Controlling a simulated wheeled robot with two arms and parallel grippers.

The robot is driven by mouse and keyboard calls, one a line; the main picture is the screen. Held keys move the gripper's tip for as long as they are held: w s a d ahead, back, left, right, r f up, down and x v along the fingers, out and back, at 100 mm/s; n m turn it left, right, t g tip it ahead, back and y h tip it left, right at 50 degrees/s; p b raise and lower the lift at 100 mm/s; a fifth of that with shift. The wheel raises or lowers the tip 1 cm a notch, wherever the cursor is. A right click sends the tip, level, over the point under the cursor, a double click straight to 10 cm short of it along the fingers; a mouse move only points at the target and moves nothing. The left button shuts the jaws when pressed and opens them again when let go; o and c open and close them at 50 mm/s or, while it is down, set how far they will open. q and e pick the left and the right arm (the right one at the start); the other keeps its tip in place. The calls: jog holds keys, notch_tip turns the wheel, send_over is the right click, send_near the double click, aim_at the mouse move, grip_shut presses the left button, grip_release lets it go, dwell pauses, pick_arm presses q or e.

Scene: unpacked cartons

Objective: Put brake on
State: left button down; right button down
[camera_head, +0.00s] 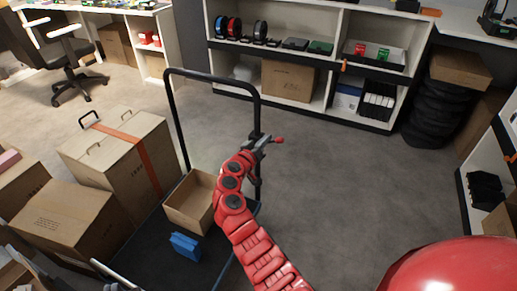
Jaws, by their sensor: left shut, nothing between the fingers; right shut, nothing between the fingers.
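A dark platform trolley (137,246) with a black hoop handle (212,77) stands left of centre. A short lever with a red tip (279,140) sticks out to the right by the handle's right upright; I take it to be the brake. My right gripper (262,142), on a red jointed arm from the bottom edge, is shut and empty, close beside this lever. I cannot tell whether they touch. The lever's base is partly hidden behind the gripper. I cannot make out my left gripper.
Shelves (310,55) line the back wall, with stacked tyres (437,112) at right. The grey floor (340,190) right of the trolley is clear.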

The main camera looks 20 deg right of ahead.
aim_at(274, 141)
jog(key=d+f, duration=0.1)
jog(key=d, duration=0.1)
jog(key=w+d+f, duration=0.1)
jog(key=f, duration=0.1)
jog(key=shift+w+d+b, duration=0.1)
jog(key=shift+d+b, duration=0.25)
